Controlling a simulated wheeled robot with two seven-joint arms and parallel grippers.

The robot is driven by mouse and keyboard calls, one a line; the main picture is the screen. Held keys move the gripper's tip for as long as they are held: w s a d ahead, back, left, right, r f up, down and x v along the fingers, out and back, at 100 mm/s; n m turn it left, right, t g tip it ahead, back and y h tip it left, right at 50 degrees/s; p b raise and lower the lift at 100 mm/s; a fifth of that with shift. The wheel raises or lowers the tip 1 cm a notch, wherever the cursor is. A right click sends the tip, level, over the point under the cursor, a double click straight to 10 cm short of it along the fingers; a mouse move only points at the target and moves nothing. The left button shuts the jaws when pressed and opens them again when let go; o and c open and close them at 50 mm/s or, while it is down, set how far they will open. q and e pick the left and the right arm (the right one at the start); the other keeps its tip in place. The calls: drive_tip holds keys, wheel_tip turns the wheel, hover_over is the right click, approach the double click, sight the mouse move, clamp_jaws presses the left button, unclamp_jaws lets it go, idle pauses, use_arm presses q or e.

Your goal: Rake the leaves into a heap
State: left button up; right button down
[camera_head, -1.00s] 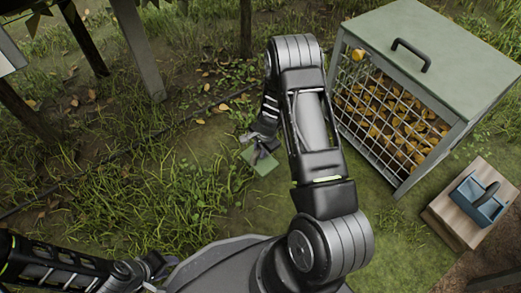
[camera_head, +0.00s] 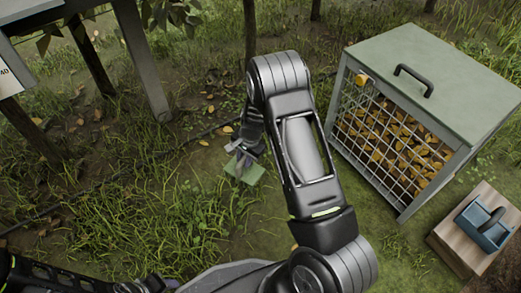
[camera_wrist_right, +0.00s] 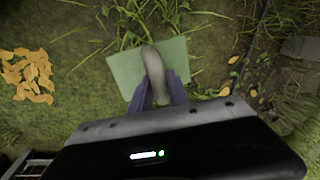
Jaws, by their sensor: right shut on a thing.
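My right gripper (camera_head: 247,150) reaches down to the ground left of the leaf-filled bin, its fingers partly hidden by my arm. In the right wrist view, its dark fingers (camera_wrist_right: 157,92) are shut on the pale rounded handle (camera_wrist_right: 153,68) of a flat green board (camera_wrist_right: 128,72). The green board (camera_head: 243,171) is low over the grass; I cannot tell if it touches. A patch of orange leaves (camera_wrist_right: 28,76) lies left of the board in the wrist view. Loose leaves (camera_head: 227,129) lie just beyond the board in the head view. My left gripper (camera_head: 150,285) is partly cut off at the bottom edge.
A bin (camera_head: 432,75) with a green lid and mesh front stands at right, full of leaves. Beside it a wooden box (camera_head: 453,240) carries a blue caddy (camera_head: 482,226). Wooden posts (camera_head: 143,62) and tall grass fill the left. A dark hose crosses the ground.

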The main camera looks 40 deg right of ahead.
drive_tip(key=w+a+r+n+y, duration=0.15)
drive_tip(key=a+r+n, duration=0.3)
drive_tip(key=r, duration=0.55)
drive_tip(key=w+a+r+n, duration=0.3)
drive_tip(key=a+r+n, duration=0.15)
drive_tip(key=r, duration=0.45)
drive_tip(key=s+a+r+n+g, duration=0.1)
drive_tip(key=s+a+r+n, duration=0.1)
drive_tip(key=r, duration=0.5)
drive_tip(key=s+a+r+n+g, duration=0.1)
drive_tip(key=s+a+r+n, duration=0.1)
drive_tip(key=r, duration=0.6)
drive_tip(key=shift+n, duration=0.4)
drive_tip(key=shift+a, duration=0.1)
